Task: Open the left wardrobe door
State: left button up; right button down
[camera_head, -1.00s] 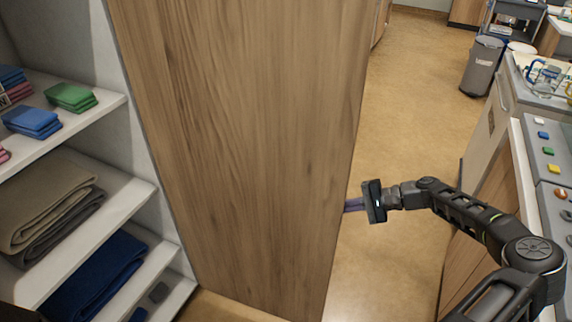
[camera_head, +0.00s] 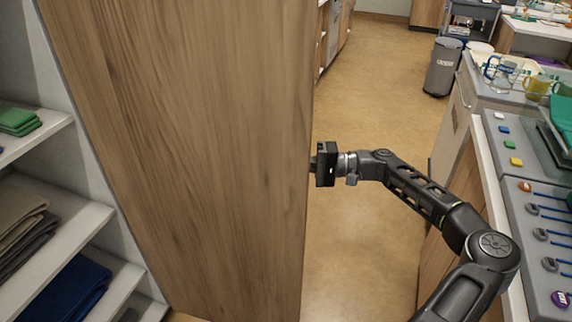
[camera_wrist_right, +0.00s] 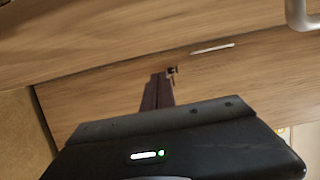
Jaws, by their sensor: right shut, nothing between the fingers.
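The wooden wardrobe door (camera_head: 190,150) stands swung open, its broad face filling the left and middle of the head view. Open shelves show to its left. My right gripper (camera_head: 324,164) is at the door's free right edge, with its fingers mostly hidden behind that edge. In the right wrist view the dark fingers of my right gripper (camera_wrist_right: 166,82) are shut together with nothing between them, close to the wood of the door (camera_wrist_right: 120,98); contact cannot be told. A grey handle (camera_wrist_right: 300,14) shows at the top right there, apart from the fingers. My left gripper is out of view.
Shelves (camera_head: 75,232) hold folded green cloths (camera_head: 17,121) and blankets (camera_head: 22,228). On the right, a counter (camera_head: 492,185) with a control panel stands beside my right arm. A grey bin (camera_head: 442,68) stands farther back. The floor (camera_head: 370,100) between door and counter is clear.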

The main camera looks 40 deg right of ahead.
aim_at(249, 174)
pick_arm(q)
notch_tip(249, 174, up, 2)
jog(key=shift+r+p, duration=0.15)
jog(key=shift+p, duration=0.9)
pick_arm(e)
jog(key=a, duration=0.3)
jog(key=w+a, duration=0.1)
jog(key=a, duration=0.5)
jog(key=shift+w, duration=0.4)
